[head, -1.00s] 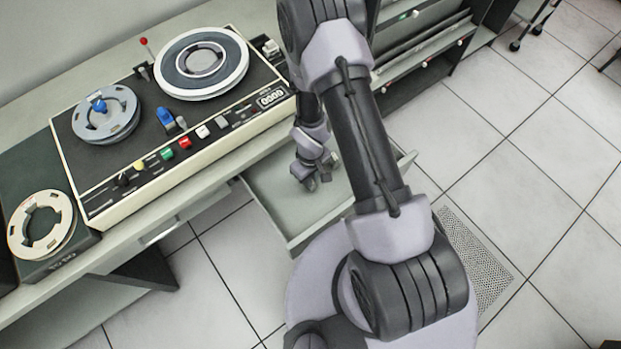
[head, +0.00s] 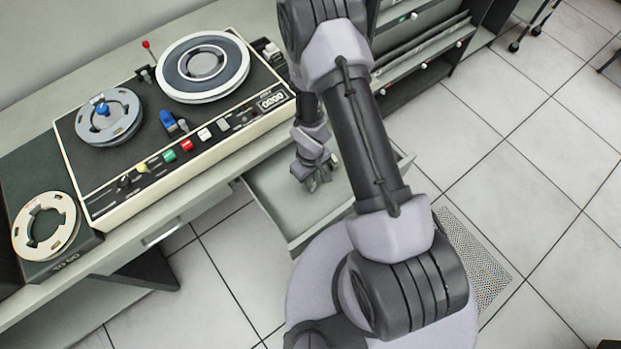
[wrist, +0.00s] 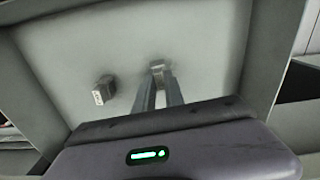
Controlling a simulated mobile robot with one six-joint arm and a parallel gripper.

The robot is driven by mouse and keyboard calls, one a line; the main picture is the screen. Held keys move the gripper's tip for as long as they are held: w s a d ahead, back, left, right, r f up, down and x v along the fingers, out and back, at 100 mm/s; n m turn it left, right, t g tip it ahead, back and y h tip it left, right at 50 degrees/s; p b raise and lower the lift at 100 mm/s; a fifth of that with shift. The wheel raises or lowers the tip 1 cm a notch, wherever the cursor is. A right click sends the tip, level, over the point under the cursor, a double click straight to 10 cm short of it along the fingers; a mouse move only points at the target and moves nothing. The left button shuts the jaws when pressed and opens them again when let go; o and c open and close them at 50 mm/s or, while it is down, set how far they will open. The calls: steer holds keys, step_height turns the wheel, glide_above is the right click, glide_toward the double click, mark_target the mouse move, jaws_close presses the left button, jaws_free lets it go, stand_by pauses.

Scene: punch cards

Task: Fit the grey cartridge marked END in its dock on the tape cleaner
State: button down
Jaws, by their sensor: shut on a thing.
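My gripper (wrist: 158,88) reaches down into an open drawer and is shut on a small grey block (wrist: 157,65), mostly hidden between the fingertips. No mark on it can be read. A second small grey block (wrist: 103,90) with a pale marked end lies in the drawer to the left of my fingers, apart from them. Its lettering is too small to read. In the head view my gripper (head: 318,184) is small and low in the drawer. The tape cleaner (head: 105,205) stands on the desk, with two reels and a row of coloured buttons. I cannot make out its dock.
The open drawer (head: 307,239) juts from under the desk, its walls around my gripper. A cream reel (head: 62,205) lies on a dark unit left of the cleaner. A red-knobbed lever (head: 146,45) stands up behind it. Shelves stand to the right.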

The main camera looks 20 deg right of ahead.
steer(key=shift+r+p, duration=2.05)
steer(key=shift+r, duration=0.25)
steer(key=shift+r, duration=0.1)
